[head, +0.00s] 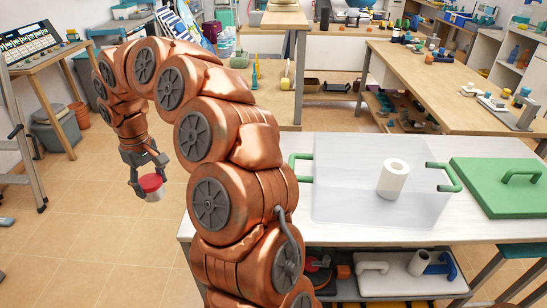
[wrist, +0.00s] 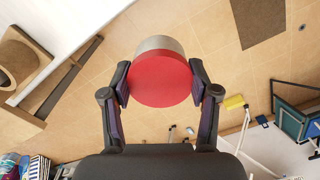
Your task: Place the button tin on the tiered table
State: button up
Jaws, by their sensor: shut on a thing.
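The button tin, a short silver can with a red lid (head: 151,184), hangs in the air above the tiled floor at the left of the head view. My gripper (head: 148,174) is shut on its sides. In the wrist view the red lid (wrist: 160,84) faces the camera, with a finger pressed on either side. A white-topped table (head: 400,236) with a lower shelf stands in front on the right. A wooden table (head: 450,82) with a filled lower shelf stands farther back on the right. I cannot tell which one is the tiered table.
The white top holds a clear bin (head: 335,195) with green handles, a white roll (head: 393,178) inside it and a green lid (head: 503,187). A stepladder (head: 24,150) and a side table (head: 45,62) stand left. Tiled floor around the tin is clear.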

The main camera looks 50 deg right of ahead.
jog(key=s+d+f+n, duration=0.1)
jog(key=s+d+n, duration=0.1)
jog(key=s+d, duration=0.8)
jog(key=s+d+n, duration=0.2)
jog(key=s+d, duration=0.4)
jog(key=s, duration=1)
jog(key=s+f+n, duration=0.1)
jog(key=s, duration=0.3)
jog(key=s+n, duration=0.1)
jog(key=s, duration=0.2)
jog(key=shift+s+a+f, duration=0.3)
jog(key=shift+s+f, duration=0.05)
jog(key=shift+s, duration=0.05)
jog(key=w+d, duration=0.1)
jog(key=w, duration=0.4)
jog(key=w+d+f+p, duration=0.1)
jog(key=w, duration=0.4)
jog(key=w+d+p, duration=0.1)
jog(key=w, duration=0.4)
jog(key=shift+w+f, duration=0.2)
jog(key=shift+w, duration=0.15)
jog(key=shift+f, duration=1.75)
jog(key=shift+f, duration=0.15)
